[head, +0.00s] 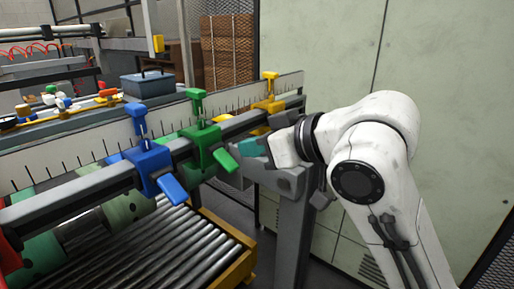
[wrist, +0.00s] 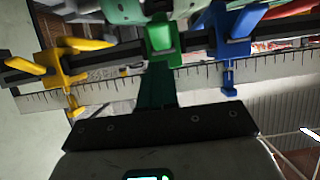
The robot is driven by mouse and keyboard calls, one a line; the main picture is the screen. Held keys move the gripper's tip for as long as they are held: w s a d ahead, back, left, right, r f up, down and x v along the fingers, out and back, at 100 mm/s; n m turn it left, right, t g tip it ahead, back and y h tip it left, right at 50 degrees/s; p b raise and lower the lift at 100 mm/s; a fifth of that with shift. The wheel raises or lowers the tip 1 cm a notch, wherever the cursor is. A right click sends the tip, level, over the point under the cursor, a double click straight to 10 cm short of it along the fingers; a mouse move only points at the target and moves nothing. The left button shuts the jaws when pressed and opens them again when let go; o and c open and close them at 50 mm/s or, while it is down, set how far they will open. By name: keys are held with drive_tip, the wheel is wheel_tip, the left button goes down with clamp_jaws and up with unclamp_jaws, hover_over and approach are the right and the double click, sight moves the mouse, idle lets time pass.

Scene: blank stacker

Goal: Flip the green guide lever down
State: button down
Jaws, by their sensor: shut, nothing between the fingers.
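The green guide (head: 203,142) is clamped on the grey rail between the blue and yellow guides. Its short green lever (head: 225,160) juts out from the near side, slanting down and to the right, much like the blue one. My gripper (head: 252,148) is shut and empty, just right of the green lever in the head view; a small gap seems to show, but contact is hard to judge. In the wrist view, the dark green fingers (wrist: 156,80) point at the green guide (wrist: 163,38) and overlap its lower edge. The fingertips are partly lost against it.
The blue guide (head: 148,160) with its lever (head: 172,190) is to the left, the yellow guide (head: 269,104) farther along the rail. A ruler strip (head: 85,152) runs behind the rail. A roller conveyor (head: 185,250) lies below. A pale cabinet wall (head: 320,50) stands behind my arm.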

drive_tip(key=v, duration=1)
drive_tip(key=shift+b, duration=0.45)
drive_tip(key=shift+w+a+r, duration=0.1)
drive_tip(key=shift+w+r, duration=0.05)
drive_tip(key=s+d+f+m+h, duration=0.2)
drive_tip(key=d+f+m, duration=0.1)
drive_tip(key=f, duration=0.7)
drive_tip(key=s+d+f+m+h, duration=0.15)
drive_tip(key=d+f, duration=0.25)
drive_tip(key=f, duration=0.7)
drive_tip(key=s+d+f+m+h, duration=0.1)
drive_tip(key=d+f+m, duration=0.25)
drive_tip(key=f, duration=0.65)
drive_tip(key=s+d+f+m+g+h, duration=0.1)
drive_tip(key=s+d+f+g+h, duration=0.2)
drive_tip(key=s+f, duration=0.7)
drive_tip(key=s+d+f+m+g+h, duration=0.1)
drive_tip(key=s+d+f+g+h, duration=0.2)
drive_tip(key=s+d+f, duration=0.5)
drive_tip(key=s+f+g, duration=0.1)
drive_tip(key=s, duration=0.7)
drive_tip(key=shift+d+f+m, duration=0.2)
drive_tip(key=shift+f+m, duration=0.15)
drive_tip(key=shift+m, duration=0.05)
